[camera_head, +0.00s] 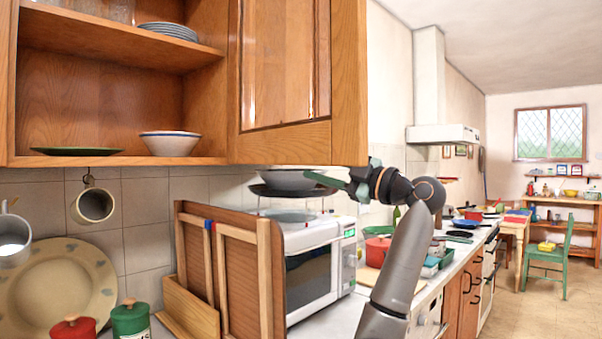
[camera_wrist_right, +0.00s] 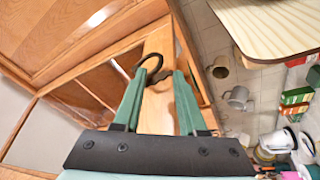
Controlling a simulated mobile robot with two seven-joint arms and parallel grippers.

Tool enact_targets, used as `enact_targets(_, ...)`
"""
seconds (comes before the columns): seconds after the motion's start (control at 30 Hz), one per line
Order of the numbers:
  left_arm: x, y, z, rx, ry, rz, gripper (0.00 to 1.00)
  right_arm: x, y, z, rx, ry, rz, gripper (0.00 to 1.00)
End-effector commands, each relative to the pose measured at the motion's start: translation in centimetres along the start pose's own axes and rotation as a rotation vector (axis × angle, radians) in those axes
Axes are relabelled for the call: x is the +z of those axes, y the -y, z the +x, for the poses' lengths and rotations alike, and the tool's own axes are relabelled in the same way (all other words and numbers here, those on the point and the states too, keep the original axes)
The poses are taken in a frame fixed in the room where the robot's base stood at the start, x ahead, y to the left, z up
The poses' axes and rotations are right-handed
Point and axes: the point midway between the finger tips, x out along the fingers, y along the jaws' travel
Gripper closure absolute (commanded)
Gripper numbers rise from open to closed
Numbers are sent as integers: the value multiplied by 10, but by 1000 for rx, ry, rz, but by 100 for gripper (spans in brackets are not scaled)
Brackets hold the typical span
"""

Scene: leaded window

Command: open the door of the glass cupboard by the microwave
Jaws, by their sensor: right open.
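The wooden wall cupboard (camera_head: 105,90) fills the upper left of the head view, its shelves visible. A panelled wooden door (camera_head: 285,140) is at its right; I cannot tell how far it stands open, and no glass is clear. The white microwave (camera_head: 318,265) is on the counter below and to the right. My right gripper (camera_head: 322,179) is below the door's bottom edge in the head view, fingers pointing left. In the right wrist view its green fingers are apart, with a wooden strip (camera_wrist_right: 157,98) and a dark curved handle (camera_wrist_right: 151,64) at the tips; contact is unclear. My left gripper is not in view.
Plates (camera_head: 168,31) and a white bowl (camera_head: 170,143) sit on the shelves. A mug (camera_head: 93,205) hangs below. A wooden rack (camera_head: 235,265) and a red-lidded jar (camera_head: 73,329) stand on the counter. Open floor lies at the far right.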

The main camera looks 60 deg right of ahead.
Motion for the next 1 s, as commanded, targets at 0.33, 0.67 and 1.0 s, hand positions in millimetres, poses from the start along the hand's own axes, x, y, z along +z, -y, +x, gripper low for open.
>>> enact_targets(0.33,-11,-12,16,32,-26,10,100,0,1,-54,0,0,0,59)
enact_targets(0.67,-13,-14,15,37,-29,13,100,0,0,-59,0,0,1,59)
enact_targets(1.0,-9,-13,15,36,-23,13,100,0,0,-58,-1,0,1,59)
